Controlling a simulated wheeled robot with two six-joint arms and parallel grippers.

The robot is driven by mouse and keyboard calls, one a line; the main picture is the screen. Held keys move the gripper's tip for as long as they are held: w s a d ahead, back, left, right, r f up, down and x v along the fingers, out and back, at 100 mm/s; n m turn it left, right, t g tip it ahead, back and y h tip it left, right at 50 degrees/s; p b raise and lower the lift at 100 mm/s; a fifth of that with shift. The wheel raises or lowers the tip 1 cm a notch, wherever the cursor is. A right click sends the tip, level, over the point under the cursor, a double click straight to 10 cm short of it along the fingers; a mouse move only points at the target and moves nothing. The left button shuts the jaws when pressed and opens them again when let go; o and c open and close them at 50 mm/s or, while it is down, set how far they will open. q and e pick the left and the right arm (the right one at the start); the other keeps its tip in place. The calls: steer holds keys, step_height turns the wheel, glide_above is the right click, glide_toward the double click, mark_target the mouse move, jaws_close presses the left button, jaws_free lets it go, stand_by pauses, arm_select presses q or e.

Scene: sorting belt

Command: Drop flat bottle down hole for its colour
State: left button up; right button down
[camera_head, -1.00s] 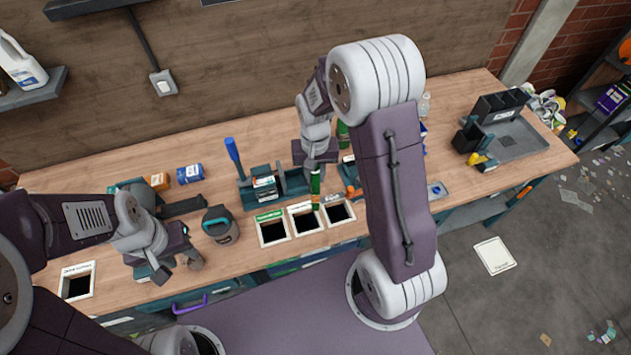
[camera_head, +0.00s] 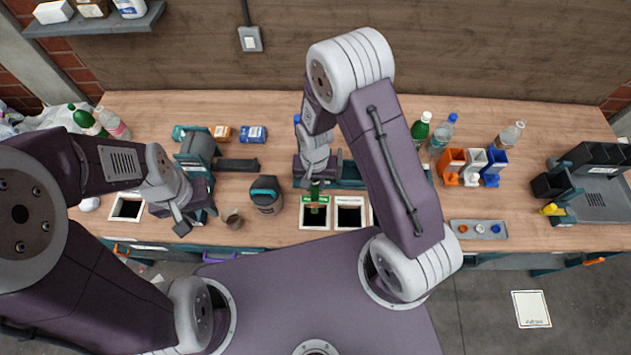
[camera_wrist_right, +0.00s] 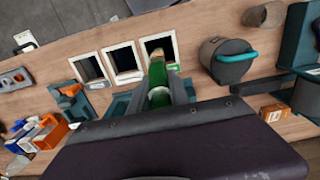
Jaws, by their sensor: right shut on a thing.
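A green flat bottle (camera_head: 314,213) is held in my right gripper (camera_head: 315,187), which is shut on it. In the head view the bottle overlaps the leftmost of a row of square white-framed holes, the green-labelled hole (camera_head: 303,222). In the right wrist view the bottle (camera_wrist_right: 158,72) points at this end hole (camera_wrist_right: 173,41) of the row; I cannot tell if its tip is inside. The middle hole (camera_head: 349,215) is beside it, and a third hole is mostly behind my right arm. My left gripper (camera_head: 188,220) hangs low over the bench's left part; its jaws are unclear.
A dark tub with a teal handle (camera_head: 266,194) and a brown cup (camera_head: 233,219) stand left of the holes. Another white-framed hole (camera_head: 127,208) is further left. Bottles and coloured bins (camera_head: 452,163) stand to the right, with a tray of buttons (camera_head: 479,229).

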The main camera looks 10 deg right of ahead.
step_height(320, 180, down, 12)
steer(key=b, duration=0.9)
steer(key=c, duration=1.1)
jaws_free()
steer(key=shift+c, duration=0.2)
step_height(320, 180, up, 9)
steer(key=shift+r+b, duration=0.1)
steer(key=shift+b, duration=0.7)
